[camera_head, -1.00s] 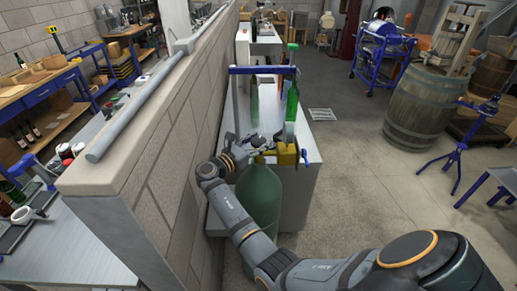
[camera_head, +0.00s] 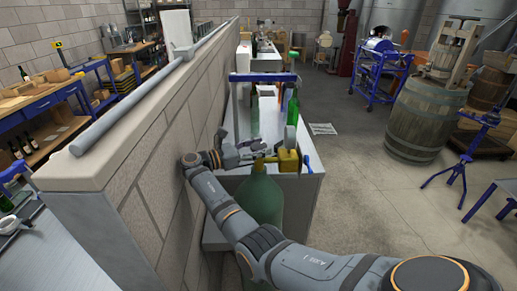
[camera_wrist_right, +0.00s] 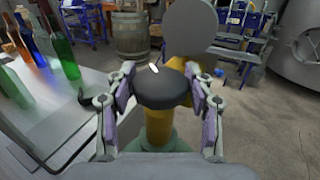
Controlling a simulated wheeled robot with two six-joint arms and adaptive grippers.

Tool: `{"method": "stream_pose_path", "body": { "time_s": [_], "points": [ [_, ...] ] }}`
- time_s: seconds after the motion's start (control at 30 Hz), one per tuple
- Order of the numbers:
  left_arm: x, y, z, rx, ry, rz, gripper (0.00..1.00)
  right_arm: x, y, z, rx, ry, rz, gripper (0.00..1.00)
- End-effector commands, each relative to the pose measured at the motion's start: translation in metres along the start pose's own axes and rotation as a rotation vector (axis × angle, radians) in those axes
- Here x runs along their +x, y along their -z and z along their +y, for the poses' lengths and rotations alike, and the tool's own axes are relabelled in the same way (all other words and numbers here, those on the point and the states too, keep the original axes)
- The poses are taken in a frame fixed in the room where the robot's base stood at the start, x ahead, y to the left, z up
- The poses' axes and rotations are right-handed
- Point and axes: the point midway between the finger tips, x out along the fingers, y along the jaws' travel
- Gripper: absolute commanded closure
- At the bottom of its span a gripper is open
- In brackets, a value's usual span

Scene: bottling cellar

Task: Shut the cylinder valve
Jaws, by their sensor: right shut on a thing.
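The green gas cylinder (camera_head: 262,203) stands upright by the end of the bench, partly behind my right arm. Its yellow valve body (camera_head: 288,161) is at the top, with a grey round gauge (camera_head: 291,137) above. In the right wrist view, the dark round handwheel (camera_wrist_right: 163,90) sits on the yellow valve stem (camera_wrist_right: 158,127), between the two fingers. My right gripper (camera_head: 256,152) is shut on the handwheel, reaching it from the left. The gauge also shows in the wrist view (camera_wrist_right: 192,28). My left gripper is not in view.
A low block wall (camera_head: 150,150) runs close along the left of my right wrist. A grey bench (camera_head: 305,183) with green bottles (camera_head: 292,108) stands just behind the cylinder. A barrel (camera_head: 422,112) and blue stand (camera_head: 463,150) are at the right, with open floor between.

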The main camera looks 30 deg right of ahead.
Motion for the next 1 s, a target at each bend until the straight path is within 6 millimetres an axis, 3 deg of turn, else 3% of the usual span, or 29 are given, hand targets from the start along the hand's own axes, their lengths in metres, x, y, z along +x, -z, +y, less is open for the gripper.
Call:
{"method": "stream_pose_path", "body": {
  "time_s": [0.17, 0.2, 0.27, 0.63, 1.0],
  "points": [
    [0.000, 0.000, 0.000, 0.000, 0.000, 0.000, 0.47, 0.000, 0.002, 0.000, -0.003, 0.000, 0.002, 0.78],
    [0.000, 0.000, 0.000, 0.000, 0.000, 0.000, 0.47, 0.000, 0.002, 0.000, -0.003, 0.000, 0.002, 0.42],
    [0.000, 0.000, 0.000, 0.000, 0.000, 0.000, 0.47, 0.000, 0.002, 0.000, -0.003, 0.000, 0.002, 0.36],
    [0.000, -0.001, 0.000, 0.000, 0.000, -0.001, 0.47, 0.000, -0.007, 0.000, 0.002, -0.001, 0.001, 0.36],
    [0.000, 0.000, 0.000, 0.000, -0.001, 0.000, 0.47, 0.000, -0.082, 0.000, 0.001, -0.001, 0.001, 0.36]
  ]
}}
